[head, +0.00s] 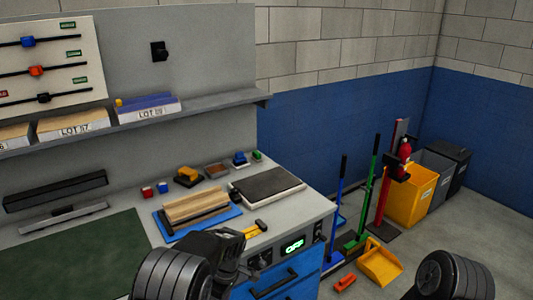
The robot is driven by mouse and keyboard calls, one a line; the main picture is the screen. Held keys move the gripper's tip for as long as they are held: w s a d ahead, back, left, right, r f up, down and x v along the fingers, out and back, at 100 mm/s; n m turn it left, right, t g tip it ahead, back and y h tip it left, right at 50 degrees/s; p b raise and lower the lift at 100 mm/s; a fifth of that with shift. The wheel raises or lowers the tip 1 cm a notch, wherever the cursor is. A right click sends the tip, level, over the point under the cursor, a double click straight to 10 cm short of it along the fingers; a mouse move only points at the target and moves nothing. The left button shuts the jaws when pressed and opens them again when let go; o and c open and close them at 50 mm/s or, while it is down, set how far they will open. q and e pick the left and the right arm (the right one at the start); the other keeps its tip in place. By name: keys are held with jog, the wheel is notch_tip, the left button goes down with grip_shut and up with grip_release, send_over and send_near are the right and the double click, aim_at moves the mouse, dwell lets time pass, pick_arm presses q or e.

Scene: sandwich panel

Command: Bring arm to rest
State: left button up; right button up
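My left arm shows at the bottom left, in front of the workbench (313,210). The dark part at its end, which looks like my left gripper (235,250), is over the bench's front edge near the panel with a green "OFF" display (292,246). Its fingers cannot be made out, nor whether it holds anything. A ribbed dark part of my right arm shows at the bottom right, over the floor. My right gripper is out of view.
A stack of wooden boards (195,206) lies on a blue sheet (213,225). A dark slab (268,184) lies behind it. A yellow-handled tool (255,228) lies near the front edge. Brooms, a yellow dustpan (380,263) and bins (411,193) stand at right.

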pick_arm(q)
jog(key=s+f+m+h, duration=0.3)
jog(key=s+f+m, duration=0.2)
jog(key=s+f, duration=0.85)
jog(key=s+d+f+m+h+b, duration=0.1)
jog(key=s+d+m, duration=0.2)
jog(key=s, duration=0.5)
jog(key=s+d+m+t+h+b, duration=0.1)
jog(key=s+d+m+h, duration=0.1)
jog(key=s, duration=0.7)
jog(key=shift+s+d+f+m, duration=0.3)
jog(key=shift+d+f+m, duration=0.15)
jog(key=shift+m, duration=0.45)
